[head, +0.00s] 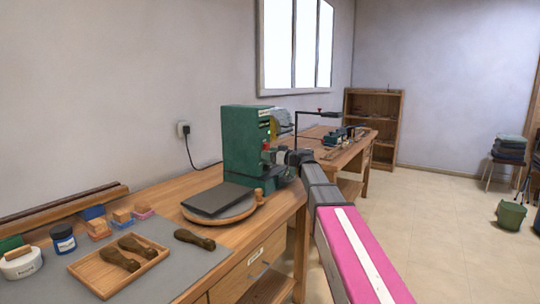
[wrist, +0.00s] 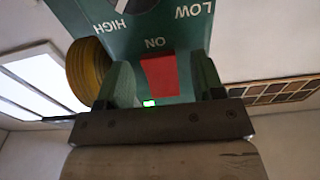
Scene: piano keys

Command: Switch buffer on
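The buffer (head: 243,140) is a green machine standing on the wooden workbench in the head view. Its green front (wrist: 150,30) fills the top of the wrist view, with upside-down HIGH, LOW and ON lettering. A red switch (wrist: 160,75) sits by the ON label. A small bright green spot (wrist: 149,103) shows just below it. My gripper (wrist: 163,80) is open, with one finger on each side of the red switch; I cannot tell whether it touches. In the head view my gripper (head: 275,157) is at the buffer's right front, its tips hard to see.
A yellowish buffing wheel (wrist: 88,72) is close to my left finger in the wrist view. A round board with a dark slab (head: 218,199) lies before the buffer. Open floor (head: 440,230) lies right.

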